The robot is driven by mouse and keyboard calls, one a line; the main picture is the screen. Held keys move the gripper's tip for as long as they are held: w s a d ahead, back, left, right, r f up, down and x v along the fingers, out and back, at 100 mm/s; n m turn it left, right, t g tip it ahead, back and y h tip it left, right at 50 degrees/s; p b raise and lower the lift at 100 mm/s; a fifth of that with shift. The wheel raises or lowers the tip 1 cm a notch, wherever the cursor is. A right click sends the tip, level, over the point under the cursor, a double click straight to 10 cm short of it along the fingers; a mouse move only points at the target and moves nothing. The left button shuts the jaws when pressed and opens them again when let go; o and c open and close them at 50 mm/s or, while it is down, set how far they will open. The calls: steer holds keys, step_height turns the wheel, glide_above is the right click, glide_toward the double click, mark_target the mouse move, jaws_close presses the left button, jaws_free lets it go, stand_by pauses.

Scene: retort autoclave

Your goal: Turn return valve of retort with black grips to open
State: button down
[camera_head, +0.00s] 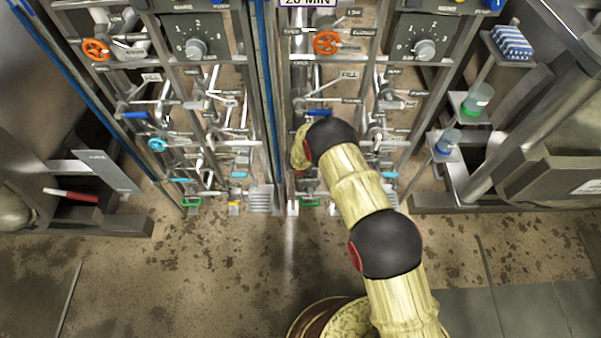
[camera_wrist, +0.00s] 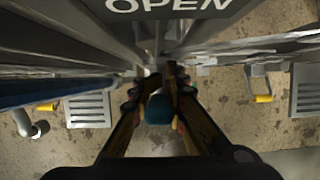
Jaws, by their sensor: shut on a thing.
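My gripper (camera_wrist: 158,82) shows in the wrist view, its two dark fingers on either side of a teal valve handle (camera_wrist: 158,110). It is shut on this handle, among the pipes at the base of the right-hand panel. An OPEN label (camera_wrist: 172,5) is at the top of the wrist view. In the head view my arm hides the gripper and this handle. The black grips that mark the retort cannot be made out.
Nearby are an orange handwheel (camera_head: 326,42), a blue handle (camera_head: 319,113) and a cyan handle (camera_head: 389,174). Pipes and uprights crowd the gripper. The stained floor (camera_head: 190,270) in front is open.

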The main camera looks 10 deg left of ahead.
steer(key=c, duration=2)
jaws_free()
steer(key=shift+s+a, duration=0.1)
steer(key=shift+a, duration=0.3)
steer(key=shift+o, duration=1.2)
steer(key=shift+d, duration=0.1)
steer(key=shift+o, duration=0.2)
steer(key=shift+d, duration=0.1)
steer(key=v, duration=1.1)
steer(key=shift+r, duration=0.35)
steer(key=shift+s+d, duration=0.1)
steer(key=shift+s, duration=0.05)
